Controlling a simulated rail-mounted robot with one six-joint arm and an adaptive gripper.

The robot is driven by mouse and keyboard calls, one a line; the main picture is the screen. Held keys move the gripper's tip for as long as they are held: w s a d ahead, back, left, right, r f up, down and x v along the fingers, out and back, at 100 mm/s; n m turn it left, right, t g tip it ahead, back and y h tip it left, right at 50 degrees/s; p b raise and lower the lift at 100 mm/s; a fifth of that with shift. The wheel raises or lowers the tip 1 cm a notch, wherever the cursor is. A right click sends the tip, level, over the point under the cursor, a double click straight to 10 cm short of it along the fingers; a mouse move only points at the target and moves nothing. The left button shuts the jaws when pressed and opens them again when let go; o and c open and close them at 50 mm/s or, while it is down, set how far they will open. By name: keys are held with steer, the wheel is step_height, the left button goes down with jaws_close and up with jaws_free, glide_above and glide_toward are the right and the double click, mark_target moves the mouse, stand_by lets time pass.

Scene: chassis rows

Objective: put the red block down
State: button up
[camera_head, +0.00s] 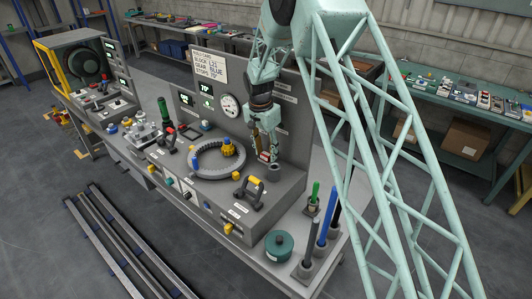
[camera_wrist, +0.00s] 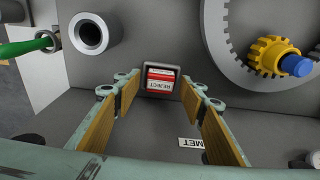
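In the wrist view, a red block (camera_wrist: 161,79) with a white label that seems to read REJECT sits within a grey square-rimmed holder (camera_wrist: 148,92). My gripper (camera_wrist: 161,88) has its two yellow-padded fingers either side of the block. Narrow gaps show between the fingertips and the holder, and neither finger visibly presses on the block. In the head view, my gripper (camera_head: 267,155) points down over the back right of the bench, just above a small grey fixture (camera_head: 274,172).
A grey ring (camera_head: 215,160) with a yellow gear (camera_wrist: 272,54) and blue peg (camera_wrist: 296,65) lies close by on the left. A gauge panel (camera_head: 205,105) stands behind. Upright coloured rods (camera_head: 322,232) and a green round pot (camera_head: 279,244) stand at the bench's front right.

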mark_target(264, 156)
steer(key=shift+r, duration=0.2)
step_height(264, 156, up, 12)
steer(key=s, duration=0.1)
steer(key=shift+a, duration=0.4)
steer(key=shift+s, duration=0.1)
stand_by(0.9)
